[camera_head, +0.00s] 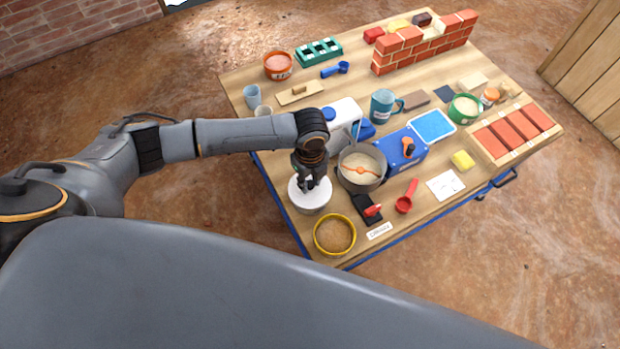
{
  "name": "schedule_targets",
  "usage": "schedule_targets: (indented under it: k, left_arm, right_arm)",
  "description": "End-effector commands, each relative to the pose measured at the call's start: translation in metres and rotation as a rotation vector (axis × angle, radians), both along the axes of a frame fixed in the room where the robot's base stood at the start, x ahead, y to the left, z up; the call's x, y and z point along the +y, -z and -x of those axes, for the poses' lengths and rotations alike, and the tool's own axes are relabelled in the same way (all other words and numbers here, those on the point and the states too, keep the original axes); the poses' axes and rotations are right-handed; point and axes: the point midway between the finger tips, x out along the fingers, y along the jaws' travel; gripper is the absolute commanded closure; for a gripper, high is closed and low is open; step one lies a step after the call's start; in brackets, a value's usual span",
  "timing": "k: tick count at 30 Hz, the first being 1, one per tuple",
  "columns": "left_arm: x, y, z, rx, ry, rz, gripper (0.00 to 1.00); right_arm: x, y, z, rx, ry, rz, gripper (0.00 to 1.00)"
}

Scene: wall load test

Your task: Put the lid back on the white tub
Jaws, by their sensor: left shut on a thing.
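The white tub (313,210) stands near the left edge of the workbench. A white round lid (303,199) is over its top and hides the opening. I cannot tell whether the lid is fully seated or slightly raised. My left gripper (309,186) points down at the middle of the lid and is shut on it; the fingers hide the part they grip. My right gripper is not in view.
A metal mixing bowl (361,184) stands close to the right of the tub. A white container with blue (344,118) is behind. A black-and-red tool (366,208) lies near the bowl.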

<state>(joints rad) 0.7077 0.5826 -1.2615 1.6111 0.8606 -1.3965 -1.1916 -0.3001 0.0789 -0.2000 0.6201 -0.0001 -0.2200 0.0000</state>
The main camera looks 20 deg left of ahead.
Motion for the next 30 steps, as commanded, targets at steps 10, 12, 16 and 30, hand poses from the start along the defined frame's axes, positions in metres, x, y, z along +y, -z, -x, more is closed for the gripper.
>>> schedule_targets:
  k: [10, 12, 16, 30]
  left_arm:
    - [-0.0001, -0.0002, 0.0002, 0.000, 0.000, 0.000, 1.00]
    - [-0.0001, -0.0005, 0.0002, 0.000, 0.000, 0.000, 1.00]
    - [-0.0001, -0.0008, 0.0003, 0.000, 0.000, 0.000, 1.00]
    - [-0.0002, 0.0006, 0.0005, 0.000, 0.000, 0.000, 1.00]
  right_arm:
    - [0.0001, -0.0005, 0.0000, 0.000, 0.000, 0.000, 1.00]
    - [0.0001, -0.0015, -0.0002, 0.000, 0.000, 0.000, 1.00]
    - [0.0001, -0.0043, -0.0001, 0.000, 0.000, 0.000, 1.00]
    - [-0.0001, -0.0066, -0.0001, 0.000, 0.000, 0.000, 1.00]
